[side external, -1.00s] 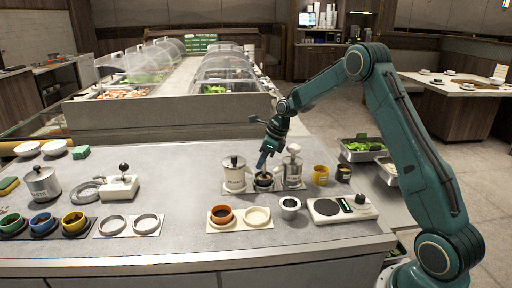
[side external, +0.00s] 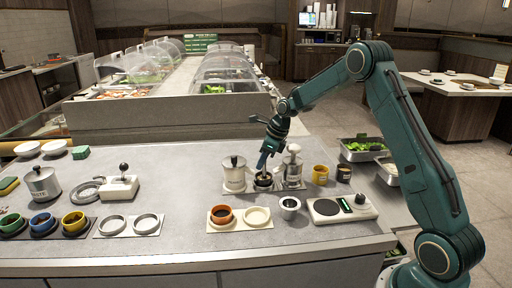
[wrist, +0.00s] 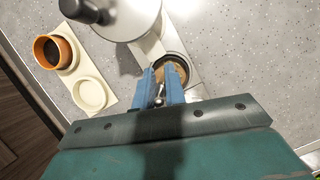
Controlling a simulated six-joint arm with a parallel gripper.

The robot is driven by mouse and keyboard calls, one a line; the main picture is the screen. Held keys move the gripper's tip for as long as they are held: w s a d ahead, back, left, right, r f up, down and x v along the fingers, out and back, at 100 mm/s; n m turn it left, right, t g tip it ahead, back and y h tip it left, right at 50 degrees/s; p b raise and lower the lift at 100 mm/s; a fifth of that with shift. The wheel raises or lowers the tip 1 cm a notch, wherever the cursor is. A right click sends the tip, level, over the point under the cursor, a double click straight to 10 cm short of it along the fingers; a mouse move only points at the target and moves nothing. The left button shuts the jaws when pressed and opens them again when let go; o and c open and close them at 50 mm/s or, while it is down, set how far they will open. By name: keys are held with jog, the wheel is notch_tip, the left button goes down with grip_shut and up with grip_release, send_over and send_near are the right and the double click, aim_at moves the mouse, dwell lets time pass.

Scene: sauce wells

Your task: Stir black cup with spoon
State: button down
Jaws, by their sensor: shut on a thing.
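A black cup (side external: 263,184) stands between a lidded steel pot and a pump bottle near the counter's middle. In the wrist view its dark rim (wrist: 184,64) circles brown contents, partly hidden by my fingers. My gripper (side external: 263,166) points down just above this cup. In the wrist view my gripper (wrist: 160,84) has its blue fingers shut on a small metal spoon (wrist: 159,101). Most of the spoon is hidden, and I cannot tell how deep it reaches into the cup.
The steel pot (side external: 233,176) and pump bottle (side external: 292,172) stand close on either side. An orange cup (side external: 221,222), a grey cup (side external: 289,212) and a scale (side external: 328,208) are in front. A yellow cup (side external: 320,176) and another dark cup (side external: 343,175) stand to the right.

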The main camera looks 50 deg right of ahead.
jog(key=shift+r, duration=1.9)
